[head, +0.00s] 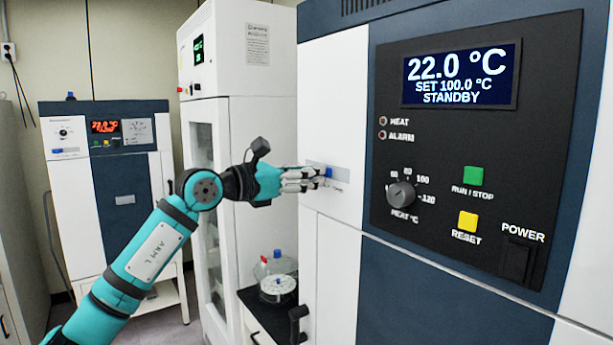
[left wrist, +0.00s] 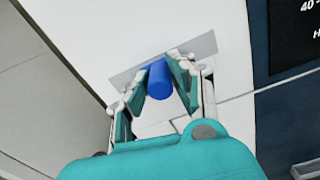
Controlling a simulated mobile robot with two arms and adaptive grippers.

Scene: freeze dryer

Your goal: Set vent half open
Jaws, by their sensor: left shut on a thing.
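The vent's blue knob (head: 328,171) stands out from a grey plate (head: 342,179) on the white front of the large cabinet at the right. My left gripper (head: 318,177) reaches it from the left and is shut on the knob. In the left wrist view, the two fingers of the gripper (left wrist: 160,85) sit on either side of the blue knob (left wrist: 159,79), with the grey plate (left wrist: 204,46) behind it. The plate's markings are mostly hidden by the fingers or too small to read. My right gripper is not in view.
A black control panel (head: 470,240) with display, heat dial (head: 401,194) and buttons is right of the vent. A white tall cabinet (head: 262,100) and a smaller unit (head: 75,190) stand behind my arm. Glassware (head: 277,286) sits on a low dark-topped surface below the gripper.

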